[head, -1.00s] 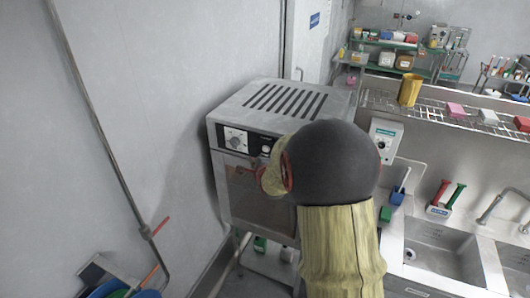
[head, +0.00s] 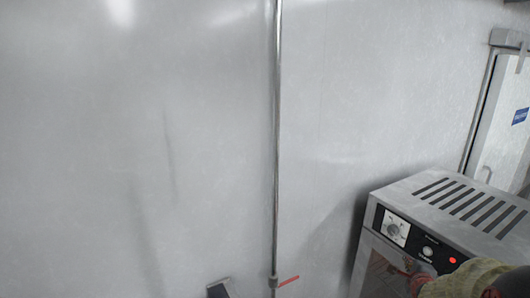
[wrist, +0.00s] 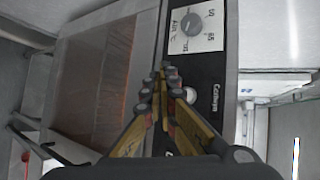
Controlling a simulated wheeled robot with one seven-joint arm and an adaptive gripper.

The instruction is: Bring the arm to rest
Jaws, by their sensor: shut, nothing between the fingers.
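My gripper (wrist: 161,72) is shut and empty in the wrist view, its yellow and dark fingers pressed together at the tips. It is in front of the control panel of a steel oven-like machine; I cannot tell whether it touches. In the head view, my arm shows only at the lower right corner, in front of the machine (head: 440,205), and the fingertips are not clear. The panel has a dial (head: 395,230) and a red light (head: 452,260). The dial also shows in the wrist view (wrist: 191,23), beside a white round button (wrist: 190,95) partly near the fingers.
A grey wall with a vertical pipe (head: 276,120) fills most of the head view. A door (head: 500,120) with a blue sign stands at the right edge, behind the machine. The machine's glass door (wrist: 95,80) is left of the fingers in the wrist view.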

